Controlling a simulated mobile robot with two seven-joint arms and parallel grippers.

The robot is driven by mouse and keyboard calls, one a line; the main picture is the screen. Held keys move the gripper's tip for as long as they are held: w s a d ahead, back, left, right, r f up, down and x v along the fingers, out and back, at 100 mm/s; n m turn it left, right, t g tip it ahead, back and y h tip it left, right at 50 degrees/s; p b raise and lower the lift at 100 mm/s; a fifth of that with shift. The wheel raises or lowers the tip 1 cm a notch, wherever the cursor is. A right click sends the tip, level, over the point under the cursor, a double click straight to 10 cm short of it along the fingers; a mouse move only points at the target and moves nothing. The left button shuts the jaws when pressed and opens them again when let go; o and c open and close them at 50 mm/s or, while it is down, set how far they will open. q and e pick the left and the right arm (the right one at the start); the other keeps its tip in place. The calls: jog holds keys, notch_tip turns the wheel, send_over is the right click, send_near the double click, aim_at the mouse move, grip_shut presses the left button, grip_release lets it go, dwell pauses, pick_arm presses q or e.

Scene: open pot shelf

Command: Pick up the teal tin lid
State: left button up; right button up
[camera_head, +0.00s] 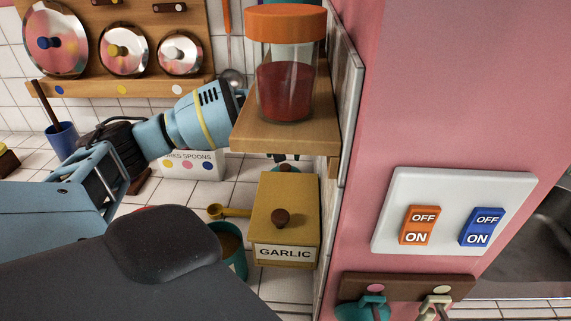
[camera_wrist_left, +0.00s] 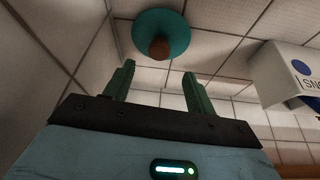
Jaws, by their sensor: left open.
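The teal tin lid (camera_wrist_left: 176,24) is a round teal disc with a brown knob, seen at the top of the left wrist view. A small piece of teal, probably the same lid, shows behind the garlic tin in the head view (camera_head: 287,169). My left gripper (camera_wrist_left: 157,82) is open, with its two green fingers apart and nothing between them. The lid's knob appears beyond the fingertips, roughly between them. In the head view my left arm reaches behind the wooden shelf, which hides most of the gripper. My right gripper is not in view.
A wooden shelf (camera_head: 245,137) carries an orange-capped jar (camera_head: 285,85) above the yellow garlic tin (camera_head: 285,225). A teal cup (camera_head: 235,262) stands beside that tin. The spoons box (camera_head: 195,168) is left of it. A pink wall (camera_head: 440,110) with switches closes the right side.

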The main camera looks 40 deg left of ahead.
aim_at(285, 167)
pick_arm(q)
jog(key=shift+d+x, duration=0.15)
jog(key=shift+x, duration=1.3)
jog(key=shift+d+x, duration=0.2)
jog(key=shift+x, duration=1.25)
jog(key=shift+s+f, duration=0.15)
jog(key=shift+s, duration=0.1)
jog(key=shift+c, duration=0.4)
jog(key=c, duration=1)
